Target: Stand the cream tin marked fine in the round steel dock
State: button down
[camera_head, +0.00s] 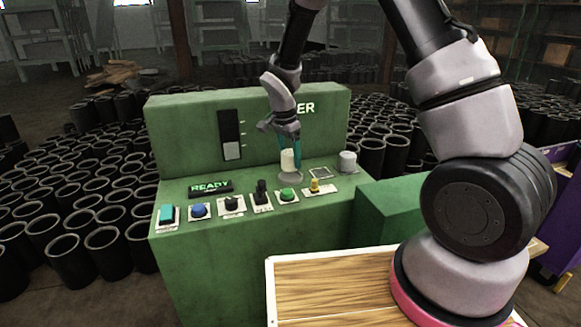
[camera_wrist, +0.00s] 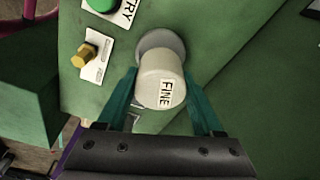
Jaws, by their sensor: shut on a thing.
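The cream tin (camera_wrist: 158,75) carries a label reading FINE in the wrist view. My gripper (camera_wrist: 163,92) is shut on it, one teal finger on each side. In the head view the tin (camera_head: 287,161) is upright between the fingers of my gripper (camera_head: 290,156), over the round steel dock (camera_head: 291,177) on the green console. The dock also shows in the wrist view (camera_wrist: 152,39), partly hidden behind the tin. I cannot tell whether the tin's bottom touches the dock.
The green console (camera_head: 255,235) has a lit READY display (camera_head: 209,187) and a row of buttons and knobs. A yellow knob (camera_head: 315,184) and a green button (camera_head: 287,194) sit close in front of the dock. A grey cylinder (camera_head: 347,161) stands to its right. Black sleeves crowd the floor around.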

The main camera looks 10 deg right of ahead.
jog(key=shift+f, duration=1.6)
jog(key=shift+f, duration=0.15)
jog(key=shift+c, duration=0.2)
grip_release()
jog(key=r, duration=0.4)
jog(key=a+r, duration=0.1)
jog(key=r, duration=0.3)
jog(key=s+r, duration=0.1)
jog(key=r, duration=0.3)
jog(key=shift+a+r, duration=0.15)
jog(key=shift+r, duration=0.05)
notch_tip(320, 180, up, 6)
jog(key=r+y, duration=0.1)
send_over(291, 166)
jog(key=d, duration=0.3)
jog(key=s+d+r+n+t+y, duration=0.1)
jog(key=s+d+r+n+t, duration=0.15)
jog(key=s+d+r, duration=0.5)
jog(key=s+d+r+n+t, duration=0.2)
jog(key=s+d+r, duration=0.1)
jog(key=s, duration=0.3)
jog(key=s+d+r+n+t+y, duration=0.1)
jog(key=s+d+r+n, duration=0.1)
jog(key=s+r, duration=0.3)
jog(key=shift+s+d+r+t, duration=0.15)
jog(key=shift+s+d+t, duration=0.25)
jog(key=shift+s, duration=0.55)
